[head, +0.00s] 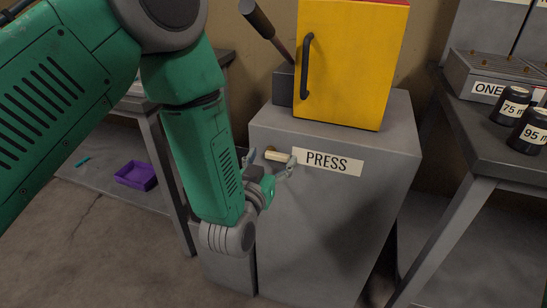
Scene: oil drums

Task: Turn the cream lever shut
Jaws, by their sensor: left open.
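The cream lever (278,155) is a short, pale bar on the front of the grey press cabinet (335,220), just left of the PRESS label (333,162). It lies nearly level, tilted slightly down to the right. My left gripper (271,162) is open in front of the cabinet. One fingertip shows by the lever's left end and the other by its right end. I cannot tell whether either touches it. The lever's mount is not clearly visible. My right gripper is not in view.
A yellow door (352,65) with a black handle stands on the cabinet. A dark-gripped long lever (257,18) rises beside it. A bench with black weights (529,130) is at the right. A purple tray (136,176) lies on a low shelf at the left.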

